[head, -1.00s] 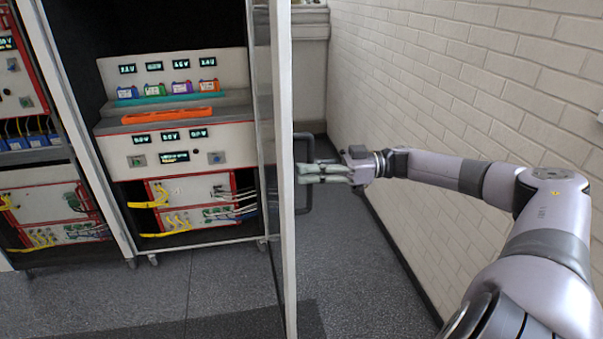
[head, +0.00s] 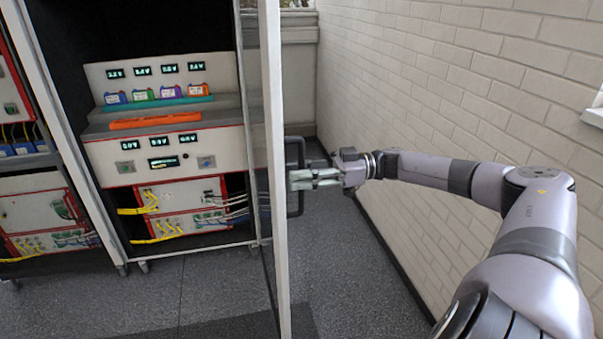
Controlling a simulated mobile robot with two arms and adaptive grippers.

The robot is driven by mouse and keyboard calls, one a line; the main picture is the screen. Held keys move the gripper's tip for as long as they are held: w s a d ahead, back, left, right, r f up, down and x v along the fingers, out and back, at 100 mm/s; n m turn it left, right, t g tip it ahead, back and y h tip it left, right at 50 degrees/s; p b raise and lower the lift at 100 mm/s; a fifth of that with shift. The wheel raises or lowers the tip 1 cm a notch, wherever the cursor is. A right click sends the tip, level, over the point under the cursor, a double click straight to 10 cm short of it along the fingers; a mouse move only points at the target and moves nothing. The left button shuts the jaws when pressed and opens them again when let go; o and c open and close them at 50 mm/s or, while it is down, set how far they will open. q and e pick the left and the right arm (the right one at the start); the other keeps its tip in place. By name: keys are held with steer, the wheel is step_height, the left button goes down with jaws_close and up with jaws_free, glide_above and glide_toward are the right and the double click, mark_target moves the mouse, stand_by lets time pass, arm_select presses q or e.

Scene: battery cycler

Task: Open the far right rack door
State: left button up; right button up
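The far right rack door (head: 274,190) stands swung out toward me, seen nearly edge-on as a tall white frame with a glass pane. Its dark handle (head: 298,205) is a vertical bar on the door's right side. My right gripper (head: 292,180) comes in from the right and points left, its pale fingers at the handle bar, close to the door. I cannot tell whether the fingers close around the bar or only lie beside it. The rack (head: 165,155) behind the door is open to view. My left gripper is out of view.
The rack holds several small batteries, an orange tray (head: 155,119) and red-framed units with yellow cables. Another rack (head: 45,210) stands at the left. A white brick wall (head: 450,90) runs close along the right of my arm. Grey floor (head: 205,285) is clear in front.

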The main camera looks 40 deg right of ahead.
steer(key=shift+d, duration=0.1)
steer(key=v, duration=1.2)
steer(key=shift+f, duration=0.1)
